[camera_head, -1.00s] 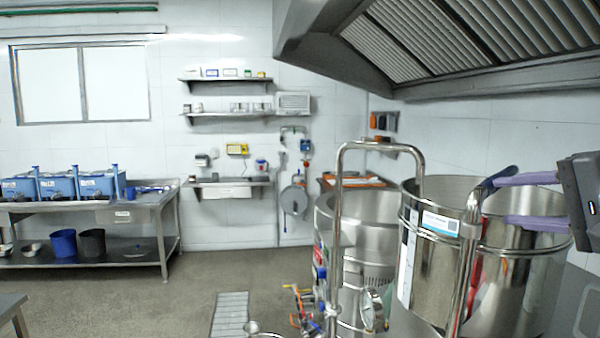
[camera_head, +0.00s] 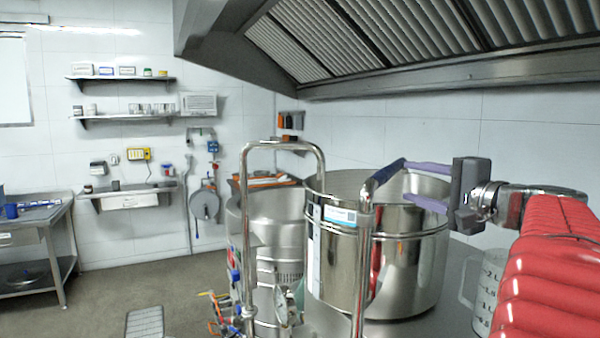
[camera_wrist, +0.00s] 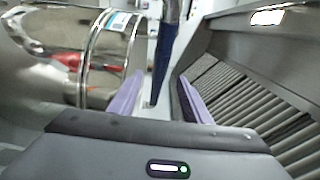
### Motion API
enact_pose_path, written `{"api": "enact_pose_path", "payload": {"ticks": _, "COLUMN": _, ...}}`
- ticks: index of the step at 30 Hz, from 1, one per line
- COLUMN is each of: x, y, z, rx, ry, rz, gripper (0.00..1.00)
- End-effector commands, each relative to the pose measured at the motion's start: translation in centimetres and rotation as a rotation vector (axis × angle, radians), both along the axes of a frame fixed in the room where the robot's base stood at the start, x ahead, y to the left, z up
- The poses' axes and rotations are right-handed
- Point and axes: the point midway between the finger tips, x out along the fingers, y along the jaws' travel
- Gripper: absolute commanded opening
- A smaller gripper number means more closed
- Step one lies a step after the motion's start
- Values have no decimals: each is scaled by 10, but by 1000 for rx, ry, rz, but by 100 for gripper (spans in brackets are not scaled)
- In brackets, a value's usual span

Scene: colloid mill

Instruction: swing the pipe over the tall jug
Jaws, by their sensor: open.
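A bent steel pipe (camera_head: 363,255) with a dark blue sleeve (camera_head: 383,176) at its top rises in front of the large steel pot. The blue sleeve also shows in the wrist view (camera_wrist: 163,62), ahead of the gap between my fingers. My gripper (camera_head: 428,186) is open, its two purple fingers just right of the sleeve and over the pot; contact cannot be told. A clear jug with litre marks (camera_head: 485,286) stands on the counter at lower right, partly hidden behind my red-sleeved arm.
The steel pot (camera_head: 410,265) stands below my gripper, with another steel vessel (camera_head: 272,215) to its left. An arched steel tube (camera_head: 248,220) stands in front of that vessel. A ventilation hood (camera_head: 400,85) hangs above.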

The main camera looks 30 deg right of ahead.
Motion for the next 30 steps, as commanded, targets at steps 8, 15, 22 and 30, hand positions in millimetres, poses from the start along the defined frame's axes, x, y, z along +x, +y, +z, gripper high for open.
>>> {"api": "enact_pose_path", "payload": {"ticks": 8, "x": 26, "y": -1, "z": -1, "rx": 1, "ry": 0, "rz": 5, "gripper": 44}}
{"api": "enact_pose_path", "payload": {"ticks": 15, "x": 61, "y": -5, "z": -2, "rx": 0, "ry": 1, "rz": 6, "gripper": 44}}
{"api": "enact_pose_path", "payload": {"ticks": 22, "x": 96, "y": -9, "z": -3, "rx": 0, "ry": 1, "rz": 5, "gripper": 44}}
{"api": "enact_pose_path", "payload": {"ticks": 30, "x": 129, "y": -13, "z": -3, "rx": 0, "ry": 0, "rz": 3, "gripper": 44}}
